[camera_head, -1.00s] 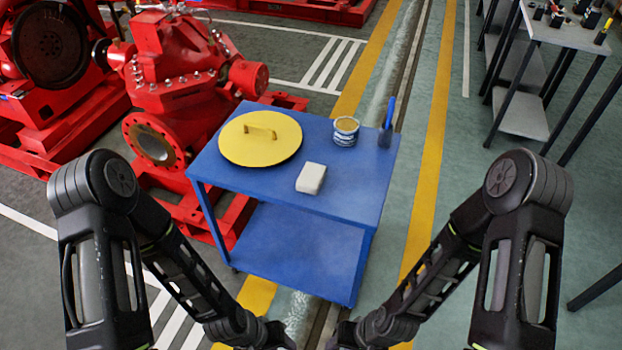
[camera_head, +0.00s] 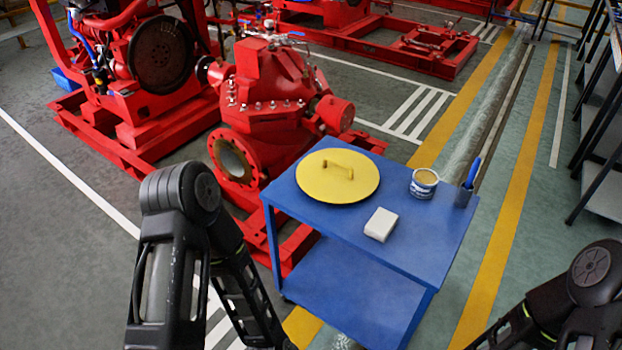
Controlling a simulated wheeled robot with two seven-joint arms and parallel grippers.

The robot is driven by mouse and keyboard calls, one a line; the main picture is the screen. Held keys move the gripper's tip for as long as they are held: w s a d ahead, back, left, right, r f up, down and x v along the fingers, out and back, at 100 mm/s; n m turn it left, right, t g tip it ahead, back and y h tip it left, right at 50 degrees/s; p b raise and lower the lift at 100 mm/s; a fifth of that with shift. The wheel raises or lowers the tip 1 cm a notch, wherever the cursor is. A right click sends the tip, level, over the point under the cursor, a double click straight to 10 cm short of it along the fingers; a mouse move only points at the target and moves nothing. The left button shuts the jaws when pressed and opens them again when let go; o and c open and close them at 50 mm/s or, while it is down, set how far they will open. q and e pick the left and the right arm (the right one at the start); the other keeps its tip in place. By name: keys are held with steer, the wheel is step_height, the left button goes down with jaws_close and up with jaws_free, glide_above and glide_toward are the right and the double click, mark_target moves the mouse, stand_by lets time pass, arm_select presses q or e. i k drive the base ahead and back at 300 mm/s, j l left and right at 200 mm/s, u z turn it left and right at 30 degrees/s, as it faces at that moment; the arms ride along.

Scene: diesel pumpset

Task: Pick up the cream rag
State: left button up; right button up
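The cream rag (camera_head: 381,224) is a small, pale, folded block lying flat on top of the blue cart (camera_head: 432,249). It is near the front edge, in front of the round yellow lid (camera_head: 322,178) and the open tin (camera_head: 423,183). Nothing touches it. My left arm comes in at the lower left and my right arm at the lower right. Both grippers are below the picture's edge, so their fingers do not show.
A red pump (camera_head: 268,105) on a red frame is close behind and left of the cart. Dark shelving stands at the far right. Floor is clear right of the cart.

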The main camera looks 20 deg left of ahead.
mark_target(381, 224)
steer(key=u, duration=0.4)
steer(key=l+u, duration=0.15)
steer(key=u, duration=0.7)
steer(key=l+u, duration=0.1)
steer(key=u, duration=0.3)
steer(key=k+l+u, duration=0.2)
steer(key=l+u, duration=0.2)
steer(key=k+l+u, duration=0.25)
steer(key=l+u, duration=0.15)
steer(key=k+l+u, duration=0.5)
steer(key=k+l, duration=0.4)
